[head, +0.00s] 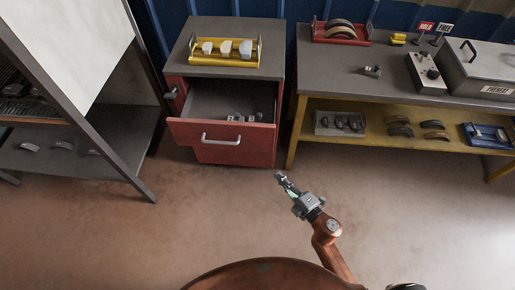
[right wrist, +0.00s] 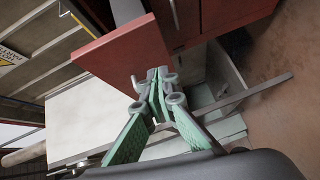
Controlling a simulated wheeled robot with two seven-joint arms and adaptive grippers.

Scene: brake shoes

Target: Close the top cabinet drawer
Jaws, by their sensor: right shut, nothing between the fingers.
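The red cabinet (head: 276,95) stands at the back with a grey top. Its top drawer (head: 222,139) is pulled out toward me; the red front has a silver bar handle (head: 221,139). A few small grey parts (head: 243,118) lie inside the drawer. My right gripper (head: 280,176) is shut and empty, over the floor in front and to the right of the drawer, apart from it in the head view. In the right wrist view its green fingers (right wrist: 158,77) are together, with a red panel (right wrist: 118,52) behind them; whether they touch it I cannot tell. My left gripper is not in view.
A yellow tray (head: 232,61) with several pale parts stands on the cabinet. A workbench (head: 300,105) with a yellow lower shelf is on the right. A dark-framed rack (head: 128,172) stands on the left. The floor before the drawer is clear.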

